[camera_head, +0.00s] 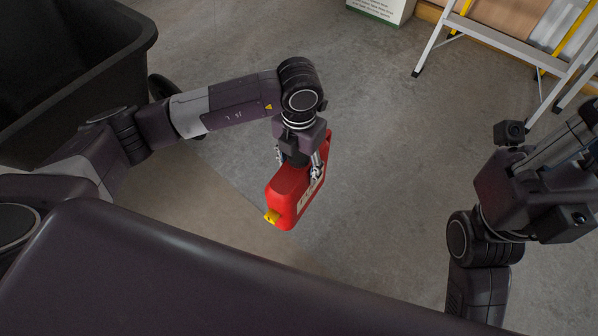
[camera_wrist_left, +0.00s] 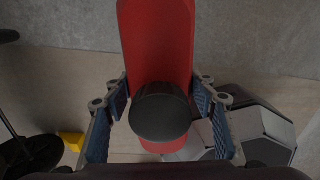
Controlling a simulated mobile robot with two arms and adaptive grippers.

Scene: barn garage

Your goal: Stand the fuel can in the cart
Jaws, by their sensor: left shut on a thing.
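The red fuel can (camera_head: 290,191), with a yellow spout tip and a pale label, hangs from my left gripper (camera_head: 301,168) above the floor in the middle of the head view. The fingers are shut on its upper part. In the left wrist view the can (camera_wrist_left: 157,45) lies between the two blue-padded fingers, with a round black part (camera_wrist_left: 160,111) in front of it. The black cart (camera_head: 95,75) stands at the upper left, to the left of the can and apart from it. Its inside bottom is hidden. My right gripper (camera_head: 570,140) is at the right edge, partly cut off; its fingertips are unclear.
A stepladder (camera_head: 490,38) with yellow parts stands at the upper right. A white and green box (camera_head: 381,9) sits at the top edge. A dark wheel (camera_head: 161,87) shows beside the cart. The concrete floor between the can and ladder is clear.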

